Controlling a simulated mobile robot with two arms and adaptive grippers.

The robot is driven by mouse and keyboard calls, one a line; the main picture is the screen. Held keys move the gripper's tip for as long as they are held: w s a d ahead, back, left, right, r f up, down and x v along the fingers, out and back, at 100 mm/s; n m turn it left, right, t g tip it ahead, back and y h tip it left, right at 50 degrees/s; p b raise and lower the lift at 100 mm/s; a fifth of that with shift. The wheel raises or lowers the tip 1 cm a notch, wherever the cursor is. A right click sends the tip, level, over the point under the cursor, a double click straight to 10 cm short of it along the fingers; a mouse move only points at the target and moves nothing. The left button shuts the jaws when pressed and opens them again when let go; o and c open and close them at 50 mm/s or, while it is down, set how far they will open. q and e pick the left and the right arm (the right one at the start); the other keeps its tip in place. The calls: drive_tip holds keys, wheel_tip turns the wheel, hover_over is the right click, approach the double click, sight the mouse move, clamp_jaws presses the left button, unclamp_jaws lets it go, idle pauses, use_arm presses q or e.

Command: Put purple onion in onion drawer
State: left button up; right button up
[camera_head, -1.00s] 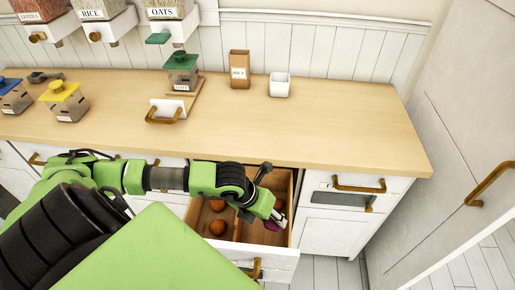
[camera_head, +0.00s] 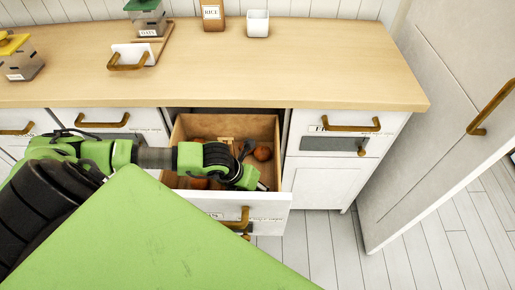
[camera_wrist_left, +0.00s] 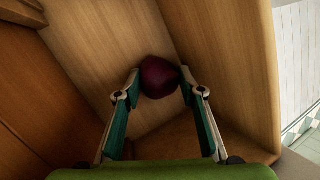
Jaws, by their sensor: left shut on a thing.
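The open wooden drawer (camera_head: 225,126) juts out below the counter, with a white front. In the head view my left gripper (camera_head: 260,186) reaches down into the drawer's right part. In the left wrist view the gripper (camera_wrist_left: 160,82) is shut on the purple onion (camera_wrist_left: 159,75), which sits between its fingertips, among the wooden drawer walls. The onion is hidden by the gripper in the head view. Whether it touches the drawer floor I cannot tell. My right gripper is not in view.
A brown-orange onion (camera_head: 263,153) lies in the drawer's right part, close behind my gripper. Others (camera_head: 198,184) show partly at the left, beyond a divider. The wooden counter (camera_head: 290,65) is mostly clear. A tall white cabinet (camera_head: 440,140) stands at the right.

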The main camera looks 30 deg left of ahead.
use_arm(q)
drive_tip(key=o, duration=1)
drive_tip(key=v, duration=1.2)
